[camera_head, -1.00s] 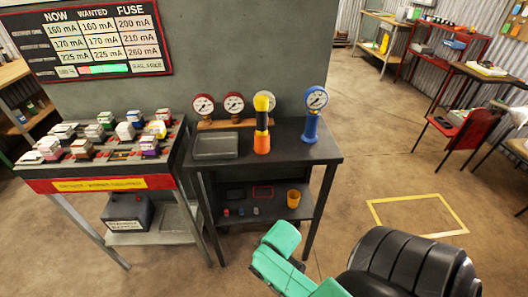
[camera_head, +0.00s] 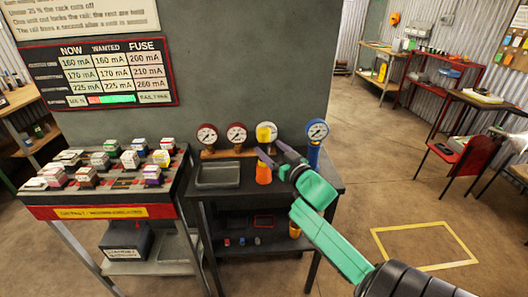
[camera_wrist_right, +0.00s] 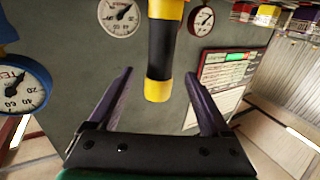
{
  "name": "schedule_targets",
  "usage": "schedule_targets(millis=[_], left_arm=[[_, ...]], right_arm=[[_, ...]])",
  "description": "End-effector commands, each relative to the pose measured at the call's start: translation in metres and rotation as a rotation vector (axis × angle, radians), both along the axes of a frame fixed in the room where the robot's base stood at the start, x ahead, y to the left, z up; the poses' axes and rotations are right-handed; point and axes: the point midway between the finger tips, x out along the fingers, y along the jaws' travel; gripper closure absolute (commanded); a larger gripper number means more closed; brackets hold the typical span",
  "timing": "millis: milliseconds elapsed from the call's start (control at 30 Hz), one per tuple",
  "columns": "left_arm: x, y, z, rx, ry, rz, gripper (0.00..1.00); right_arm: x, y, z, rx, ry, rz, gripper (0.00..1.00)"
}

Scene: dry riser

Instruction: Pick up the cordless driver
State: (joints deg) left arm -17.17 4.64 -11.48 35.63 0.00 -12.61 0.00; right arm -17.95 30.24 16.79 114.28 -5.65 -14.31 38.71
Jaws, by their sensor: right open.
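The cordless driver (camera_head: 265,131) stands upright on the dark bench, with a yellow top, a black middle and an orange base (camera_head: 263,174). In the head view a purple finger covers much of its black middle. My right gripper (camera_head: 272,151) is open and empty in front of it. In the right wrist view the driver's black and yellow body (camera_wrist_right: 160,50) appears between the two spread fingers of my gripper (camera_wrist_right: 159,73), with a gap on each side. I cannot tell how far the fingers reach around it. My left gripper is not in view.
A blue gauge (camera_head: 316,140) stands close right of my gripper. Red gauges (camera_head: 236,133) stand behind the driver, and a grey tray (camera_head: 217,175) lies left of it. A rack of fuse blocks (camera_head: 110,170) is farther left. The grey wall (camera_head: 260,60) is behind.

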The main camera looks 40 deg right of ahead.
Motion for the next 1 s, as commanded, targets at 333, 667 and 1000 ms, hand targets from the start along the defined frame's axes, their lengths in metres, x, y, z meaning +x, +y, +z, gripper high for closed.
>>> schedule_targets(millis=[333, 667, 1000], left_arm=[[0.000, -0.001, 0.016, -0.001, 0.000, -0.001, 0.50], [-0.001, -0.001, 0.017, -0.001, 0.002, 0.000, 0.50], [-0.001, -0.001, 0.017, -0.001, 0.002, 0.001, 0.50]], right_arm=[[0.054, -0.011, 0.002, 0.000, -0.001, -0.001, 0.18], [0.077, -0.014, -0.003, 0.000, 0.003, 0.000, 0.18], [0.077, -0.014, -0.002, -0.001, -0.001, 0.001, 1.00]])
